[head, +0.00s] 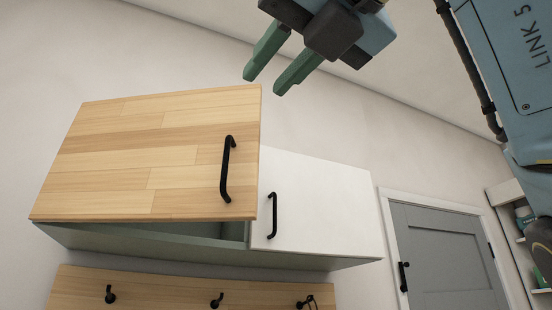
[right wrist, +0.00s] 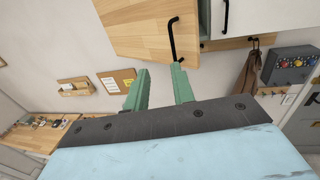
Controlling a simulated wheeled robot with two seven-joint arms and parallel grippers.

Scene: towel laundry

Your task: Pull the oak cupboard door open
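The oak cupboard door (head: 140,165) is high on the wall, with a black vertical bar handle (head: 227,170) near its right edge. The door stands partly out from the cupboard; a grey-green interior (head: 170,231) shows below its lower edge. My right gripper (head: 264,82) is open and empty, above and to the right of the handle, apart from it. In the right wrist view the oak door (right wrist: 140,30) and its handle (right wrist: 171,38) are beyond the fingertips, with the handle near the right finger. My left gripper is not in view.
A white cupboard door (head: 315,208) with its own black handle (head: 272,215) adjoins on the right. An oak board with black hooks (head: 217,300) is below. A grey room door (head: 440,255) and a shelf with bottles (head: 524,215) are further right.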

